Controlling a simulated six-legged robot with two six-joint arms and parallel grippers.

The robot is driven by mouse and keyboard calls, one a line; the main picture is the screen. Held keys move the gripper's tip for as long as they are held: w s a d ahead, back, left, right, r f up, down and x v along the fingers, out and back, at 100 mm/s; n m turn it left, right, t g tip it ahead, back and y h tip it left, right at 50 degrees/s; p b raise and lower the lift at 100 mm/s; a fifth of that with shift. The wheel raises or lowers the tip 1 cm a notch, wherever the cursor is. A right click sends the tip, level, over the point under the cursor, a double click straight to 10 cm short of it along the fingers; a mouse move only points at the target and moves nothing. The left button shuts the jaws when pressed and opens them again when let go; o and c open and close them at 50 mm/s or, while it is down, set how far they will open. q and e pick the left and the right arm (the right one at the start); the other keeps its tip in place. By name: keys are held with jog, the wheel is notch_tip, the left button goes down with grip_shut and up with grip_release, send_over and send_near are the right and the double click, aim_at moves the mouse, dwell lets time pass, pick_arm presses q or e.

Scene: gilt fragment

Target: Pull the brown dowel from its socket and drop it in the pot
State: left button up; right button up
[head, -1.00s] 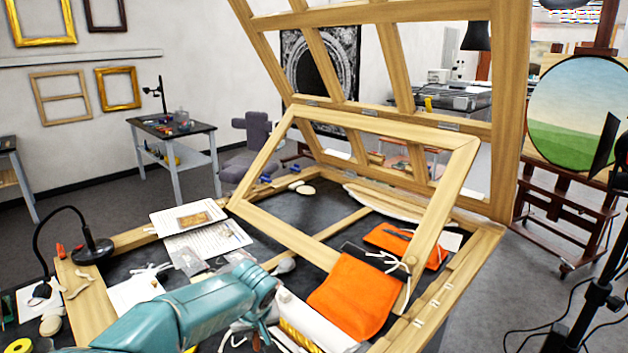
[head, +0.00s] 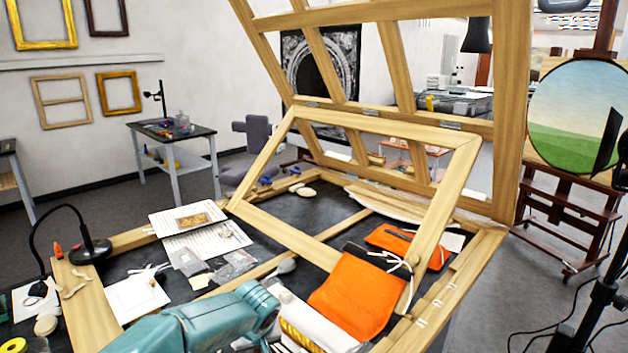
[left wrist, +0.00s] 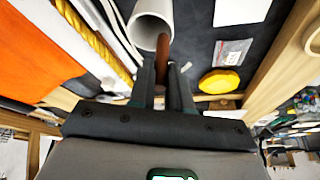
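The brown dowel (left wrist: 163,50) shows in the left wrist view as a thin reddish-brown rod. It lies between the fingers of my left gripper (left wrist: 163,75), which look closed against its sides. Its far end overlaps the opening of a white cylinder (left wrist: 150,14). I cannot tell whether it is inside the cylinder or in front of it, nor whether the cylinder is the socket or the pot. In the head view my teal left arm comes in from the lower left, and its gripper and the dowel are hidden. My right gripper is not in view.
An orange cloth (head: 352,295) lies over the worktable's front right. A slanted wooden frame (head: 285,235) rises over the dark table surface. A desk lamp (head: 90,250) stands at left. A yellow round object (left wrist: 220,81) lies right of the fingers in the left wrist view.

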pick_arm(q)
jog(key=o, duration=0.4)
jog(key=shift+a, duration=0.1)
jog(key=shift+c, duration=0.2)
jog(key=shift+r, duration=0.15)
jog(key=b+v, duration=0.2)
jog(key=v, duration=1.4)
